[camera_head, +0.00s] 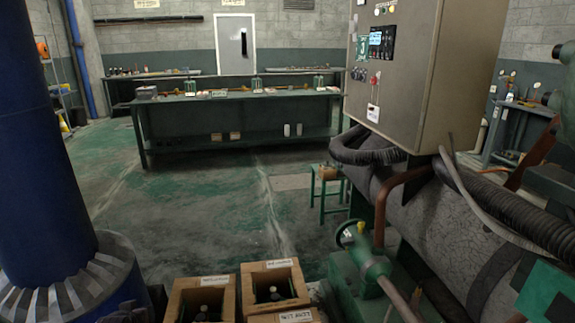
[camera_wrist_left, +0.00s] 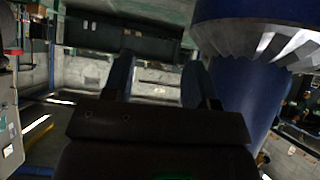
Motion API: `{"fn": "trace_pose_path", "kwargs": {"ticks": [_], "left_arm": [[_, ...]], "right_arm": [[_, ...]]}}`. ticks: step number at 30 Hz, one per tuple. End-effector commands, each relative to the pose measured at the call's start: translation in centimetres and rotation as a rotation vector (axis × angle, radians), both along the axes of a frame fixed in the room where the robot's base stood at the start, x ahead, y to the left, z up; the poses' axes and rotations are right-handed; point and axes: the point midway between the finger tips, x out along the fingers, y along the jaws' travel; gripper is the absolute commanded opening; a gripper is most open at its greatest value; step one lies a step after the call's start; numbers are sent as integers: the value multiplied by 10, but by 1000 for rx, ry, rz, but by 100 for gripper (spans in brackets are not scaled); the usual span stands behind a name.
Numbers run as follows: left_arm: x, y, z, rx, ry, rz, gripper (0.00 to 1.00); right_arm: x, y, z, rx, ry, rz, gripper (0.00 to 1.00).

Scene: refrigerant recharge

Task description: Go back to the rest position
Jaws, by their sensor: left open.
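My left gripper (camera_wrist_left: 160,64) shows in the left wrist view. Its two dark blue fingers stand apart with nothing between them. Neither gripper shows in the head view, and my right gripper is not seen in either view.
A thick blue column (camera_head: 45,130) with a grey ribbed collar (camera_head: 85,285) stands close at the left. Open wooden boxes (camera_head: 273,284) stand at the bottom centre. A grey control cabinet (camera_head: 420,80) and machinery fill the right. A green stool (camera_head: 328,190) and workbench (camera_head: 240,118) stand beyond open floor (camera_head: 200,210).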

Motion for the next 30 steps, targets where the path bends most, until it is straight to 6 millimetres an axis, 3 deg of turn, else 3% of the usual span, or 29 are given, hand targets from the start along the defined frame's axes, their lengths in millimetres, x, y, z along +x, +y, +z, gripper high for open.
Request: {"fn": "trace_pose_path", "kwargs": {"ticks": [9, 17, 24, 30], "left_arm": [[-88, -72, 51, 218, -214, -236, 52], [-182, -128, 72, 232, -277, -334, 52], [-274, -155, 57, 172, -191, -355, 52], [-330, -152, 29, 145, -83, -336, 52]], "right_arm": [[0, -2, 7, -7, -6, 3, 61], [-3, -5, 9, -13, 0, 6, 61], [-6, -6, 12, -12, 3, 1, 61], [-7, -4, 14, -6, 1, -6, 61]]}}
